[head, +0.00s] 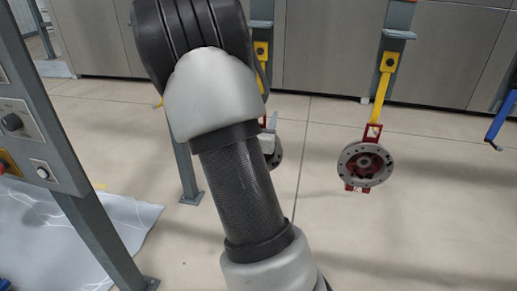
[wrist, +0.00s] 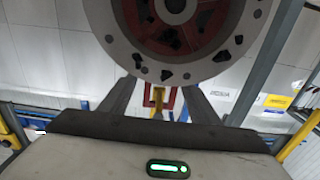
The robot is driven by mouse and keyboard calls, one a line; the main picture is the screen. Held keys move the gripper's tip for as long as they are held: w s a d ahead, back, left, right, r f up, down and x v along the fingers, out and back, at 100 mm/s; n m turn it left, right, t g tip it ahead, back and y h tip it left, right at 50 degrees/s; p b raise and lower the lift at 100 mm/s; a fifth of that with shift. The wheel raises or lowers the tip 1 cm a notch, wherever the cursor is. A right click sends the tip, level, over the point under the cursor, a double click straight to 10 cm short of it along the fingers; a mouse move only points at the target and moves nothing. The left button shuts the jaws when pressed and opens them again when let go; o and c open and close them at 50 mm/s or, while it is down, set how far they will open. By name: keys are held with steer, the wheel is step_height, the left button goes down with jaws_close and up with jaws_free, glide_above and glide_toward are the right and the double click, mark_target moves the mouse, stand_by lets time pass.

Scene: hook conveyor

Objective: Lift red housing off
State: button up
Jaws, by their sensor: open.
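In the wrist view a red housing (wrist: 185,25) with a grey, drilled round flange fills the top centre, close up and cut off by the frame. My gripper (wrist: 160,88) is open below it, its two fingers pointing up at the flange's lower edge. A red bracket and a yellow part (wrist: 157,98) show between the fingers; I cannot tell whether anything touches. In the head view one red housing (head: 366,163) hangs from a yellow hook (head: 381,92) at the right. Another round housing (head: 275,155) is mostly hidden behind my arm, as is my gripper.
Grey-blue posts (head: 186,172) stand on the tiled floor. A control panel (head: 28,130) with knobs stands at the left edge, near a pale sheet (head: 135,215) on the floor. A blue hook (head: 499,125) hangs at the far right. Grey cabinets (head: 330,50) line the back.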

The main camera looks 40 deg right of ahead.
steer(key=shift+x, duration=1.45)
jaws_close()
steer(key=shift+r, duration=0.25)
